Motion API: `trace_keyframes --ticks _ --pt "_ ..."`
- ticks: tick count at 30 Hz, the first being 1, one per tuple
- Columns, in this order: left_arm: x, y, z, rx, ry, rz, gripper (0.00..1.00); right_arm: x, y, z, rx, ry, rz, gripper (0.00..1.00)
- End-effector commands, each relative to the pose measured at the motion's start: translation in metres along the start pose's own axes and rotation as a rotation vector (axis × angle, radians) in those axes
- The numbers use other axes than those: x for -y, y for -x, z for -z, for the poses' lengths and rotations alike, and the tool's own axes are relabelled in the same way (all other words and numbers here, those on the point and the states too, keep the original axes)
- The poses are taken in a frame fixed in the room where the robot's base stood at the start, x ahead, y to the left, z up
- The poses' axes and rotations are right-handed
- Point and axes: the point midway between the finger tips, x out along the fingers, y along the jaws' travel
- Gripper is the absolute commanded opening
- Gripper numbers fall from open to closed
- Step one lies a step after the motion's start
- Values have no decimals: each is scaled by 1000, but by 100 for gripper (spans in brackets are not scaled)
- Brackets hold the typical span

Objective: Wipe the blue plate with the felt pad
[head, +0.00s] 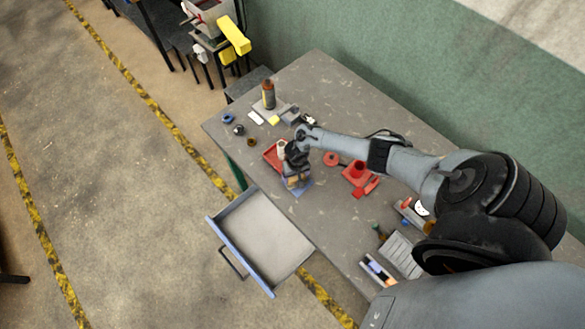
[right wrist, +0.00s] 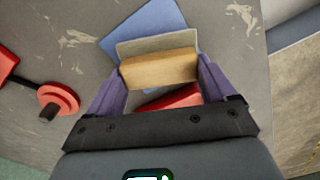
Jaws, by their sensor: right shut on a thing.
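The felt pad (right wrist: 158,70) is a tan block with a grey layer along one side. My right gripper (right wrist: 158,80) is shut on it, with a purple finger at each end of the block. The blue plate (right wrist: 150,22) is a flat blue square on the table, partly hidden by the pad. In the head view the plate (head: 304,189) shows near the table's front edge, with my right gripper (head: 294,180) over it. The pad is over or on the plate; I cannot tell whether they touch. My left gripper is not in view.
A red tray (head: 271,155) lies close beside the gripper. An open drawer (head: 270,285) juts out below the table edge. A red stand (head: 357,171), a red disc (head: 331,158) and a brown bottle (head: 268,96) stand on the grey table (head: 325,85). Its far side is bare.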

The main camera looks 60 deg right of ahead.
Motion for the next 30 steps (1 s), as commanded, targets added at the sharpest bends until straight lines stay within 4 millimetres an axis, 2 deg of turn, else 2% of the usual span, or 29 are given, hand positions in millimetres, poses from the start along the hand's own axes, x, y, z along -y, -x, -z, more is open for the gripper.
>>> trace_keyframes --ticks 1,11,17,24,30 --pt "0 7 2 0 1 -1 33 -1 4 -3 1 0 0 36" --pt "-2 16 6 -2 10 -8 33 -6 2 -15 2 1 -2 36" --pt "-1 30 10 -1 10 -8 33 -13 2 -31 4 1 -2 36" --pt "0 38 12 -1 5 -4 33 -18 -1 -44 3 2 -1 36" --pt "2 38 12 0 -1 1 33 -19 -3 -46 1 1 -1 36"
